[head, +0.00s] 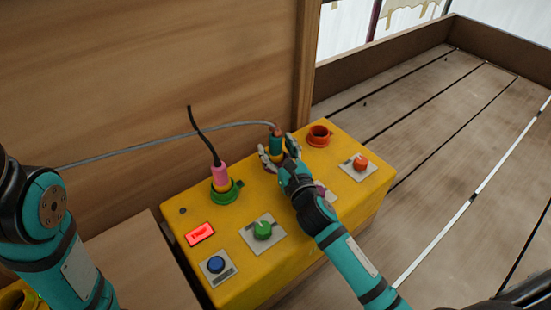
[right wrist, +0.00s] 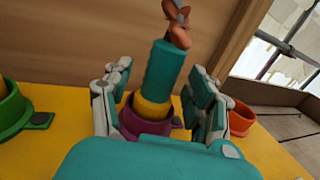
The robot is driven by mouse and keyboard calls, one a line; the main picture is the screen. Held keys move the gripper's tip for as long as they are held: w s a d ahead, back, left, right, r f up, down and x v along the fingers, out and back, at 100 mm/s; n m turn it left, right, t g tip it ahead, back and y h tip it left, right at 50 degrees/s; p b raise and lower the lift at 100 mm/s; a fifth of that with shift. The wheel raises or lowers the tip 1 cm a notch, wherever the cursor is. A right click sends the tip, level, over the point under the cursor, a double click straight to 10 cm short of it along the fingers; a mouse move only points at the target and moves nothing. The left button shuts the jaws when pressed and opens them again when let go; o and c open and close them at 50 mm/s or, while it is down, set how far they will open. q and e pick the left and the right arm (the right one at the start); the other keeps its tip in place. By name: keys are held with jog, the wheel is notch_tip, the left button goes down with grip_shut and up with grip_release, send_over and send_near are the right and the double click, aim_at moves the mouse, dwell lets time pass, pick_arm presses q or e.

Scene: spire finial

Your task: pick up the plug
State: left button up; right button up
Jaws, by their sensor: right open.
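A teal plug with a yellow band (right wrist: 163,78) stands upright in a purple socket (right wrist: 140,120) on the yellow box (head: 225,283). A grey cable leaves its orange top. My right gripper (head: 277,150) is open, with its fingers on either side of the teal plug; in the right wrist view there seem to be gaps between fingers and plug. A second plug, pink with a yellow band (head: 219,176) and a black cable, stands in a green socket (head: 228,195) to the left. My left arm shows at the left edge of the head view; its gripper is out of view.
A wooden wall (head: 150,70) stands behind. A slatted wooden deck (head: 460,140) lies to the right.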

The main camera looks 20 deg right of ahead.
jog(key=shift+w, duration=0.55)
grip_shut()
jog(key=shift+r, duration=0.1)
